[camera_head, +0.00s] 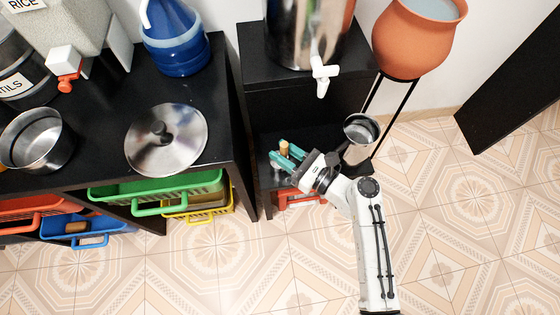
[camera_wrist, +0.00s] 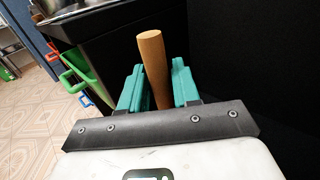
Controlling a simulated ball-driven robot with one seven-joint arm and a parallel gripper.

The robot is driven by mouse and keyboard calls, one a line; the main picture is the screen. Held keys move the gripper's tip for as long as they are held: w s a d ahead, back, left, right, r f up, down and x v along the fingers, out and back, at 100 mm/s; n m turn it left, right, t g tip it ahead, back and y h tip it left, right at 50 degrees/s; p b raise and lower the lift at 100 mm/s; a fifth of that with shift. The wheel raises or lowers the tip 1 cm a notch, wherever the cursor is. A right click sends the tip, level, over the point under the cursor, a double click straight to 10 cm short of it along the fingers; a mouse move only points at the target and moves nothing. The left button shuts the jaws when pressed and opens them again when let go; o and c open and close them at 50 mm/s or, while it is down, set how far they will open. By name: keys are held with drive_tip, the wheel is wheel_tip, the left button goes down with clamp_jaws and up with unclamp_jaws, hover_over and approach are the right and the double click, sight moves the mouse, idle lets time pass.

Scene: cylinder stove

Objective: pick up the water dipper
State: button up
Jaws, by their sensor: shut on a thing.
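The water dipper shows as a round wooden handle (camera_wrist: 152,60). In the wrist view the handle stands up between the fingers and leans slightly. Its lower part is hidden behind my gripper's bracket.
The black shelf unit (camera_head: 262,95) bears a metal container with a white tap (camera_head: 321,75). An orange clay pot (camera_head: 415,40) sits on a thin stand. A counter with a lid (camera_head: 150,155) is left. Tiled floor is free in front.

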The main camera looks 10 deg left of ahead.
sight(288, 150)
clamp_jaws()
drive_tip(key=shift+r, duration=0.55)
wheel_tip(288, 150, up, 2)
drive_tip(key=shift+r+p, duration=0.25)
drive_tip(key=shift+p, duration=0.6)
drive_tip(key=s+d+r+p, duration=0.4)
drive_tip(key=s+d+r, duration=0.3)
drive_tip(key=s, duration=0.5)
drive_tip(key=shift+d+r, duration=0.15)
drive_tip(key=shift+r, duration=1.05)
